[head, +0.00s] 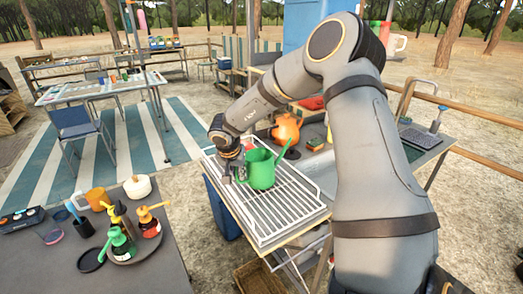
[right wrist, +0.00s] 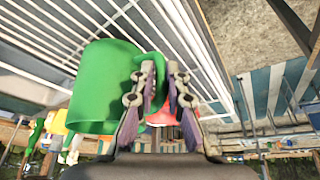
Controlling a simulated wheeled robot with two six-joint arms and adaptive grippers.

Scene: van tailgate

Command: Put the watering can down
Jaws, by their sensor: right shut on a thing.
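The green watering can (head: 262,169) is upright at the white wire rack (head: 290,207), its spout pointing up to the right. I cannot tell whether its base touches the wires. My right gripper (head: 237,170) is at the can's left side. In the right wrist view the fingers (right wrist: 160,92) are closed around the can's handle, with the green body (right wrist: 100,92) just to their left. The handle is partly hidden between the fingers. My left gripper does not show.
An orange pot (head: 287,131) stands just behind the rack. A dark table (head: 160,268) at the lower left holds spray bottles (head: 118,243), an orange mug (head: 97,198) and a white round pot (head: 138,187). The front part of the rack is bare.

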